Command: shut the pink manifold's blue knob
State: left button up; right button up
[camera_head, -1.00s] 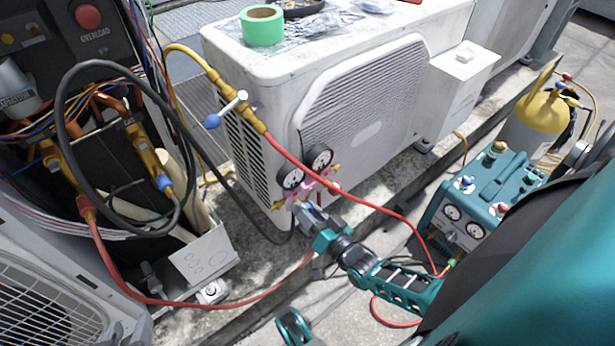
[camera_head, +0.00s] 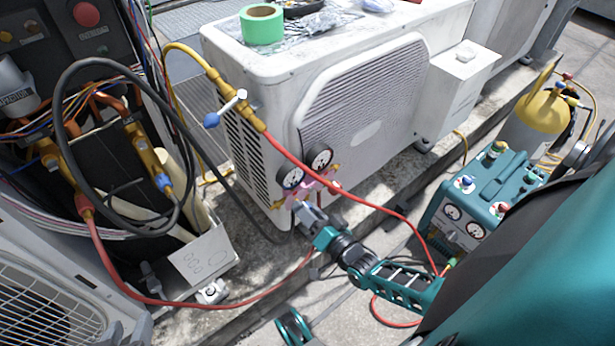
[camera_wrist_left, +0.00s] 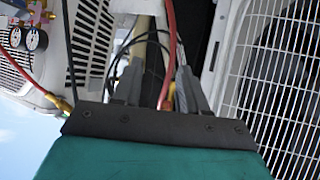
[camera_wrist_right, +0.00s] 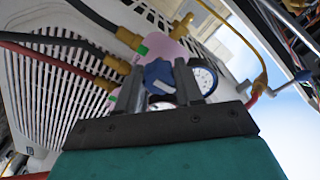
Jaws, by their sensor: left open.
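The pink manifold (camera_head: 300,192) with two round gauges hangs at the near corner of the white condenser (camera_head: 370,110). My right gripper (camera_head: 303,210) is at the manifold's lower side. In the right wrist view the blue knob (camera_wrist_right: 159,76) sits between its two fingers, which appear closed against the knob's sides; the pink body (camera_wrist_right: 168,48) is just behind. In the head view the gripper hides the knob. My left gripper (camera_head: 126,332) is low at the left, open and empty, far from the manifold; a red hose (camera_wrist_left: 168,60) shows beyond its fingers.
A red hose (camera_head: 390,212) runs from the yellow valve fitting past the manifold's right side. A black hose loop (camera_head: 62,130) hangs at left. A teal recovery unit (camera_head: 480,200) and a yellow cylinder (camera_head: 540,115) stand at right. A white grille (camera_head: 40,305) is near my left gripper.

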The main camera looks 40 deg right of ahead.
jog(key=o, duration=0.4)
jog(key=shift+r, duration=0.1)
jog(key=shift+r+p, duration=0.3)
notch_tip(320, 180, up, 19)
jog(key=p, duration=0.9)
jog(key=shift+p, duration=0.3)
jog(key=shift+r, duration=0.1)
